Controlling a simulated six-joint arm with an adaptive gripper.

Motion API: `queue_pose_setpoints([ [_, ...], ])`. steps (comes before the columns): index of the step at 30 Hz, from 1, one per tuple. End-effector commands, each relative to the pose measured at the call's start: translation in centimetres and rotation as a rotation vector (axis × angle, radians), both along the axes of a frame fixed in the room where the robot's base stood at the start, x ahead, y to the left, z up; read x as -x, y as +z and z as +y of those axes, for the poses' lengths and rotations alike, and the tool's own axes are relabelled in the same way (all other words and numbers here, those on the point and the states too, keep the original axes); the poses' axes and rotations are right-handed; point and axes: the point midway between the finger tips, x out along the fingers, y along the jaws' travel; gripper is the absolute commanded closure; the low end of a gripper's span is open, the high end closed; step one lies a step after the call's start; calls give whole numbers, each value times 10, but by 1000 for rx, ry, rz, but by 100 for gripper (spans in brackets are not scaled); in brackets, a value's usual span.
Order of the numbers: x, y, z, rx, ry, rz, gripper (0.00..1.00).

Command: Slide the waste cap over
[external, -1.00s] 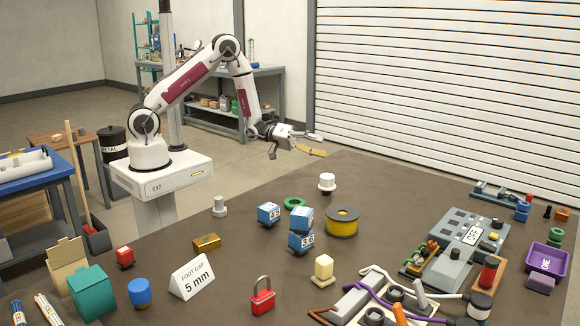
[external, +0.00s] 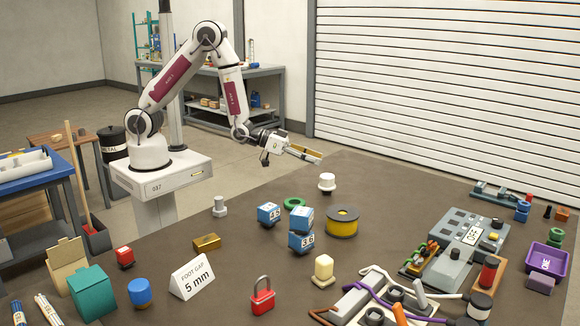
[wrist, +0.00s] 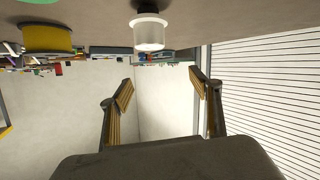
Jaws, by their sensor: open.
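No label reading waste cap is legible. A white round cap (external: 327,180) stands upright at the back of the dark table, and I cannot tell for sure that it is the waste cap. In the wrist view the white cap (wrist: 149,32) appears upside down at the top, with a dark part above it. My gripper (external: 305,153) is open and empty, in the air beyond the table's back edge, to the upper left of the white cap. Its two fingers (wrist: 162,92) stand wide apart in the wrist view, with nothing between them.
A yellow spool (external: 342,222), a green ring (external: 294,203) and blue numbered cubes (external: 300,240) stand in front of the white cap. A grey bolt-like piece (external: 220,207) stands to its left. A grey control unit (external: 470,235) is at the right. Table around the cap is clear.

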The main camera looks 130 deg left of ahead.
Motion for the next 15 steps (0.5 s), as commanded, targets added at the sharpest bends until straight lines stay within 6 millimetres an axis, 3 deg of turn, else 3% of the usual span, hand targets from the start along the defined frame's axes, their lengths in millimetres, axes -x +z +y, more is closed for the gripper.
queue_pose_setpoints([
  [12, 4, -6, -29, -96, -2, 147, 37],
  [15, 5, -16, -28, -95, 0, 152, 37],
])
